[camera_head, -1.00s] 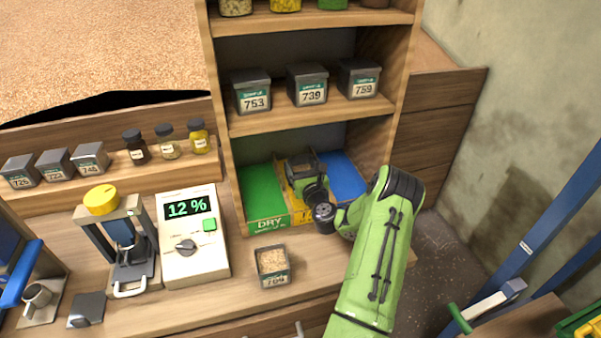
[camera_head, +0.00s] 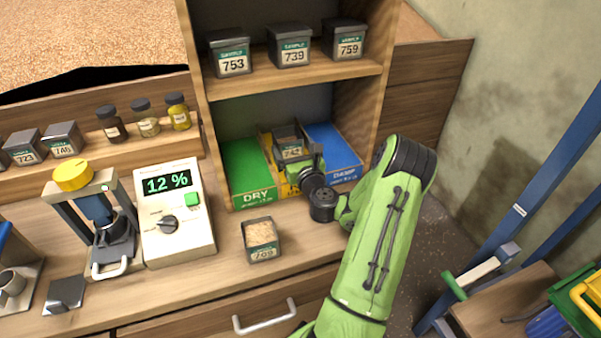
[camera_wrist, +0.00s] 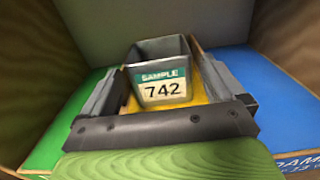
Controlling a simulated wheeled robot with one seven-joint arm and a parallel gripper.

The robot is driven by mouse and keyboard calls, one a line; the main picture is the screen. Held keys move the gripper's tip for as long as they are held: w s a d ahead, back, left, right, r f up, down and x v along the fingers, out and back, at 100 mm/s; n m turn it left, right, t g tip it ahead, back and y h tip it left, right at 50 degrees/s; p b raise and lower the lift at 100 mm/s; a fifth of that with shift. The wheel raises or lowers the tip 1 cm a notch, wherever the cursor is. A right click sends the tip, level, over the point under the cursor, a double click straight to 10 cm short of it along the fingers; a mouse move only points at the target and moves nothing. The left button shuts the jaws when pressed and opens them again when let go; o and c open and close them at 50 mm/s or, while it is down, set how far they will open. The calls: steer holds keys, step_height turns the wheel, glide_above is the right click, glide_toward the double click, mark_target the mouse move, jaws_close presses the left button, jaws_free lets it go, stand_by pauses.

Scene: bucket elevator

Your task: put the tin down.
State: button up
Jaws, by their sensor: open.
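The tin is a grey open-topped box labelled "SAMPLE 742" (camera_wrist: 162,82). In the wrist view it stands upright on the yellow middle tray (camera_wrist: 216,84), between the green and blue trays. It also shows in the head view as a grey tin (camera_head: 290,146) in the lower shelf bay, partly hidden by my gripper. My gripper (camera_wrist: 160,92) is open, with one finger on each side of the tin. Small gaps seem to show between the fingers and the tin walls. The tin's underside is hidden.
The green DRY tray (camera_head: 247,172) lies left and the blue DAMP tray (camera_head: 333,148) right. Wooden shelf walls and a shelf with several tins enclose the bay. A filled tin 709 (camera_head: 261,238) stands on the counter beside the meter (camera_head: 174,212) reading 12 %.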

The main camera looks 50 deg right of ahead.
steer(key=b+v, duration=0.4)
steer(key=v, duration=0.1)
steer(key=shift+s+a+f, duration=0.15)
steer(key=shift+s+f, duration=0.05)
steer(key=shift+s, duration=0.05)
steer(key=shift+s+a+r, duration=0.15)
steer(key=shift+s+r, duration=0.05)
steer(key=shift+s, duration=0.05)
